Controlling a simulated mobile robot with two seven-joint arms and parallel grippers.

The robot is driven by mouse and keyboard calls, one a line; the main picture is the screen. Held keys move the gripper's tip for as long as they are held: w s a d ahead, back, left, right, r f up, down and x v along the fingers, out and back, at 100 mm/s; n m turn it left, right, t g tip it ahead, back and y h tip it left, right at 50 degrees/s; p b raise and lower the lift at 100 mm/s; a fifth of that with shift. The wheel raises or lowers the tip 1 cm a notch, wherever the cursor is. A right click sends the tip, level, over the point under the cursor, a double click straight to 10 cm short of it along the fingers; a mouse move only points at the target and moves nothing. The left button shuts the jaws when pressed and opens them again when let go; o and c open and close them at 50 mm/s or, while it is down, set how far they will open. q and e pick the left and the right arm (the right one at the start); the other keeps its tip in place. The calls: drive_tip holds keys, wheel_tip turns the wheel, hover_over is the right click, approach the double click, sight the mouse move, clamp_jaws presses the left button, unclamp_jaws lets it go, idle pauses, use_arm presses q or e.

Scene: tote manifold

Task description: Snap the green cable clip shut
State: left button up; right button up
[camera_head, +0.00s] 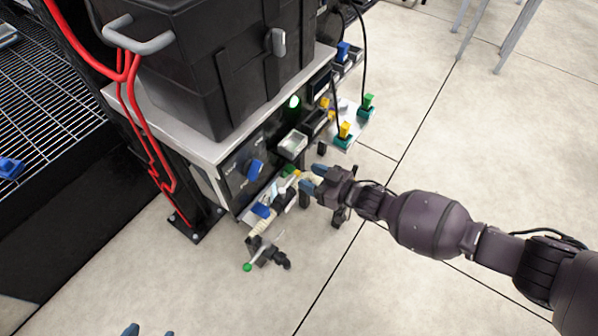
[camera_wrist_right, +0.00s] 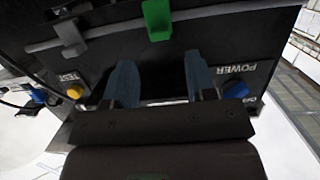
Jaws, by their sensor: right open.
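The green cable clip (camera_wrist_right: 157,19) shows at the top of the right wrist view, on the edge of a dark panel where a grey cable (camera_wrist_right: 105,36) runs. I cannot tell whether its latch is open or shut. In the head view a small green piece (camera_head: 290,169), likely this clip, sits at the front of the cabinet. My right gripper (camera_head: 312,178) is open and empty beside it; its blue fingers (camera_wrist_right: 160,75) point toward the clip, apart from it. Two blue fingertips of my left gripper (camera_head: 149,331) show apart at the bottom edge; the rest is out of frame.
A grey clip (camera_wrist_right: 70,36) sits left of the green one. The panel has a yellow TEST knob (camera_wrist_right: 74,91) and a blue POWER knob (camera_wrist_right: 236,92). A black tote (camera_head: 205,65) stands on the cabinet. A green-ended lever (camera_head: 248,267) sticks out low.

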use_arm(q)
drive_tip(key=shift+s+a+f+p, duration=0.2)
drive_tip(key=shift+s+p, duration=0.15)
drive_tip(key=shift+s, duration=0.3)
use_arm(e)
drive_tip(key=v, duration=0.4)
drive_tip(key=shift+s+d, duration=0.15)
drive_tip(key=shift+d, duration=0.05)
use_arm(q)
drive_tip(key=shift+w+r, duration=0.1)
drive_tip(key=shift+w, duration=0.05)
